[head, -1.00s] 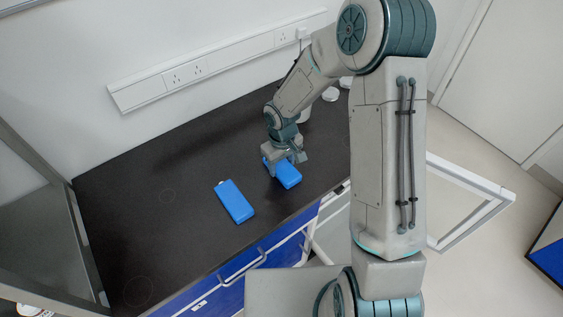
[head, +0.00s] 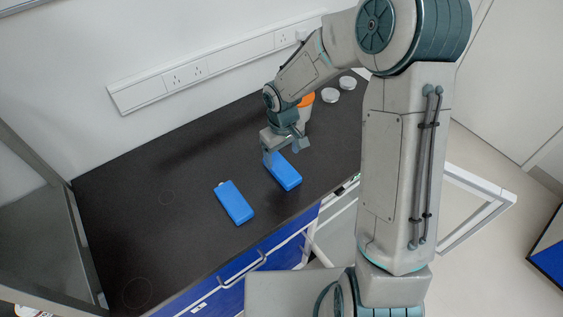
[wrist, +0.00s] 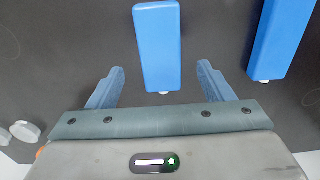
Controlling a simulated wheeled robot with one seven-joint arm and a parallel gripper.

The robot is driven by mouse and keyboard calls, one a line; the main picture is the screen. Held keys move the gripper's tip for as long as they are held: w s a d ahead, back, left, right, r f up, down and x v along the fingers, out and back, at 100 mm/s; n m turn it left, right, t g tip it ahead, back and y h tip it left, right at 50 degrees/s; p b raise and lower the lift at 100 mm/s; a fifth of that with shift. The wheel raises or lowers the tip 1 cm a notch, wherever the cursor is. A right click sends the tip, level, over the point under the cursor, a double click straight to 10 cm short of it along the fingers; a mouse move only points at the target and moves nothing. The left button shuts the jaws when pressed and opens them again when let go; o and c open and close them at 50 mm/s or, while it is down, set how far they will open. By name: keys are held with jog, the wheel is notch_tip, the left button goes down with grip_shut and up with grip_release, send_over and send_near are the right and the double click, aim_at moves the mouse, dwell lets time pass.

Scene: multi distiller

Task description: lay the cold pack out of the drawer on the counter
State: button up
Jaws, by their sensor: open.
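Two blue cold packs lie flat on the dark counter (head: 130,215). The right-hand pack (head: 284,173) is just below my gripper (head: 284,153), near the front edge. The other pack (head: 235,203), with a small white cap, lies to its left. My gripper is open and empty, raised a little off the right-hand pack. In the wrist view, that pack (wrist: 158,45) lies ahead between the two spread fingers, with clearance on both sides. The other pack (wrist: 281,38) is at the right there. A blue drawer front (head: 232,286) is below the counter edge; no drawer interior shows clearly.
An orange-topped container (head: 304,115) stands behind my gripper, with two round white dishes (head: 330,95) beside it. A wall socket strip (head: 185,72) runs along the back. The counter's left part is clear. A white frame (head: 478,215) stands at the right.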

aim_at(283, 168)
jog(key=s+d+r+m+t, duration=0.1)
jog(key=s+d+r, duration=0.2)
jog(key=r, duration=0.2)
jog(key=s+d+r+m+h, duration=0.1)
jog(key=s+d+r, duration=0.1)
jog(key=r, duration=0.4)
jog(key=s+d+r+m+t, duration=0.1)
jog(key=s+d+r, duration=0.2)
jog(key=r, duration=0.2)
jog(key=s+d+r+m+t, duration=0.1)
jog(key=s+d+r+m, duration=0.1)
jog(key=s, duration=0.3)
jog(key=s+d+r+m+y, duration=0.1)
jog(key=s+d+r, duration=0.1)
jog(key=s, duration=0.4)
jog(key=shift+d+m+t, duration=0.25)
jog(key=shift+m+t, duration=0.15)
